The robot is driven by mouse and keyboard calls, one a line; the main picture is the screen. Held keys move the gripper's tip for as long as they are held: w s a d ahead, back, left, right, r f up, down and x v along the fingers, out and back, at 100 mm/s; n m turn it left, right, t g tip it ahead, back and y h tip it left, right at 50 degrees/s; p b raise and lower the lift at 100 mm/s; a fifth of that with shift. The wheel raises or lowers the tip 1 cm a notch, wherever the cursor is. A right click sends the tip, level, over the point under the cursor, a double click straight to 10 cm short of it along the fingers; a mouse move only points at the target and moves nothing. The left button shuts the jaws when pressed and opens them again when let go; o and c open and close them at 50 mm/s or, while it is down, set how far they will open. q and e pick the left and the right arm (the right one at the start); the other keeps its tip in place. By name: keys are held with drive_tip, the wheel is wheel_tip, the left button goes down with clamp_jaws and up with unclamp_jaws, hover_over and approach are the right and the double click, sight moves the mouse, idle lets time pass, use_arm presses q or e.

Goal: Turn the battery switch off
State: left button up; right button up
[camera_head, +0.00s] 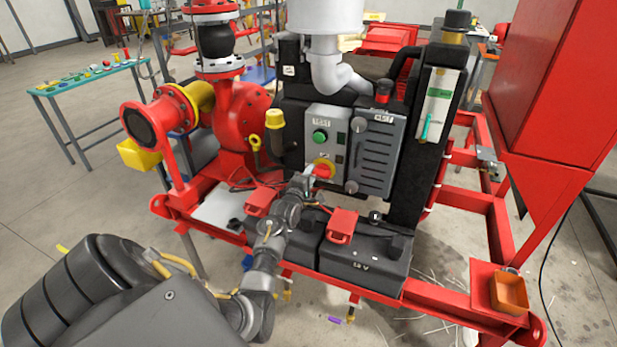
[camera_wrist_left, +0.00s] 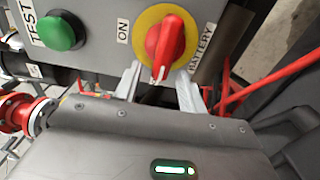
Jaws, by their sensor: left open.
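The battery switch (camera_wrist_left: 166,42) is a red knob on a round yellow plate, on the grey control panel (camera_head: 323,123). In the wrist view an "ON" label stands left of the plate and a "BATTERY" label to its right. The switch also shows in the head view (camera_head: 324,169), partly hidden by my gripper. My left gripper (camera_wrist_left: 160,82) is open, with one finger on each side of the lower end of the red knob. I cannot tell whether the fingers touch it. My right gripper is not in view.
A green TEST button (camera_wrist_left: 62,30) sits beside the switch on the same panel. Below are black batteries (camera_head: 366,258) with red terminal covers (camera_head: 341,226). A red frame (camera_head: 440,290) surrounds the skid.

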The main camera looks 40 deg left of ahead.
use_arm(q)
drive_tip(key=b+v, duration=0.1)
drive_tip(key=v, duration=0.9)
drive_tip(key=shift+s, duration=0.35)
drive_tip(key=shift+d, duration=0.15)
